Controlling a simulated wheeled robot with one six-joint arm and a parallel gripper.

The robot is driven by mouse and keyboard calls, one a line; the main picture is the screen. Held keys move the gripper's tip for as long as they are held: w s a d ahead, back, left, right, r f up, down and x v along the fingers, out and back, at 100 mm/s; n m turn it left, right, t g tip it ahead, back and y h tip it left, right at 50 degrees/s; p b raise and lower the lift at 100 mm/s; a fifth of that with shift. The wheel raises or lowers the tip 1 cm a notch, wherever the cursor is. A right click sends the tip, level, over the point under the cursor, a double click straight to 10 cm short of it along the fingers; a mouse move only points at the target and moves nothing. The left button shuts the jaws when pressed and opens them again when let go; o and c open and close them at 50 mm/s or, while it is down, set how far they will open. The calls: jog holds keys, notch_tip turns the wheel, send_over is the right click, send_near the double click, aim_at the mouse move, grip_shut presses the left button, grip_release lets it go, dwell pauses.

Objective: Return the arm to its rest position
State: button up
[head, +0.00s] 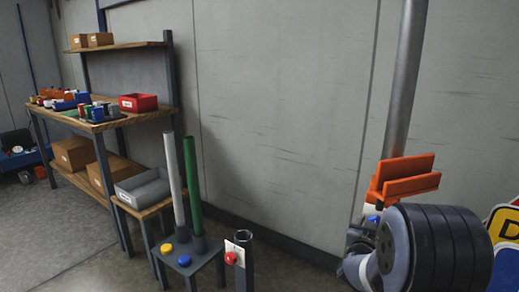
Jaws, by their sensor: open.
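My gripper (404,178) shows at the right as two orange jaws, one behind the other with a gap between them, and looks open. My dark ribbed wrist is in front of it and hides part of it. A grey pole (406,75) rises behind the jaws to the top edge. Its lower end is hidden, and I cannot tell whether the jaws touch it. A white pole (174,185) and a green pole (193,180) stand upright in a dark stand (188,258) with yellow and blue buttons. A dark tube (246,262) with a red button shows no pole in it.
A wooden workbench (152,114) at the left bears coloured cans and a red bin (138,102). A grey bin (143,187) sits on a low table. Yellow and red-edged signs (507,222) are at the right edge. The wall is bare between stand and arm.

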jog(key=m+b, duration=0.2)
jog(key=m, duration=0.2)
jog(key=shift+f+m, duration=0.15)
jog(key=shift+m, duration=0.15)
jog(key=m+b, duration=0.2)
jog(key=m, duration=0.1)
jog(key=shift+m, duration=0.3)
jog(key=m+b, duration=0.2)
jog(key=m, duration=0.2)
jog(key=shift+m, duration=0.3)
jog(key=shift+m+b, duration=0.75)
jog(key=shift+m, duration=0.95)
